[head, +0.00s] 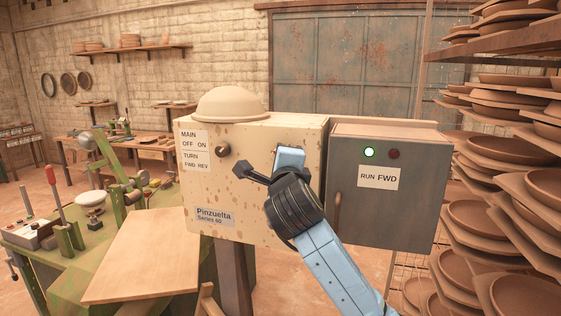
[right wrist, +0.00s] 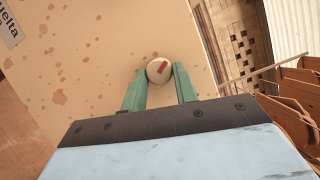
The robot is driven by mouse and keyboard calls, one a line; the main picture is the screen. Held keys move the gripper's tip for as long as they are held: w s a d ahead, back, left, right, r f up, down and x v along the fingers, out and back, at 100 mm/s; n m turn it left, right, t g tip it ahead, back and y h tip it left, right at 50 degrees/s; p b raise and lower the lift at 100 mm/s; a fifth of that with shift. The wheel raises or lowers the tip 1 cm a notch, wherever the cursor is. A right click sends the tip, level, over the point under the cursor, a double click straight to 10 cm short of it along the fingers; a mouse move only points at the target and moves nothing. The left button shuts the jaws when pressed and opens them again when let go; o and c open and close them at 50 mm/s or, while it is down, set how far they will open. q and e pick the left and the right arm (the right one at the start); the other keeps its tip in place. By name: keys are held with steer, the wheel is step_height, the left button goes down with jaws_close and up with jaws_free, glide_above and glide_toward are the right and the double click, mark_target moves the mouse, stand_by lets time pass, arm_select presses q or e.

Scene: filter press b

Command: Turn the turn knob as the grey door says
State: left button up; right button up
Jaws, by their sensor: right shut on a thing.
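A cream spotted cabinet (head: 255,215) carries a MAIN OFF ON label (head: 194,139) above a TURN FWD REV label (head: 195,161). A brown knob (head: 223,150) stands free beside them. The grey door (head: 385,220) reads RUN FWD (head: 378,178). My right gripper (head: 288,160) is at the cabinet's front; its fingertips are hidden in the head view. In the right wrist view its green fingers (right wrist: 159,80) are shut on a pale round knob with a slanted red mark, apparently the turn knob (right wrist: 158,70). My left gripper is out of view.
On the grey door a green lamp (head: 369,152) is lit and a red lamp (head: 393,153) is dark. A handle (head: 337,212) is on its left side. Plate racks (head: 510,200) crowd the right. A green bench with a wooden board (head: 145,258) stands at left.

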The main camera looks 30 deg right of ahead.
steer(key=shift+r+n+g, duration=0.1)
steer(key=shift+n+g, duration=0.3)
steer(key=shift+n, duration=0.7)
steer(key=o, duration=1)
steer(key=shift+c, duration=0.2)
steer(key=b+v, duration=0.7)
steer(key=v, duration=0.6)
steer(key=shift+s+b, duration=0.25)
steer(key=shift+b, duration=0.05)
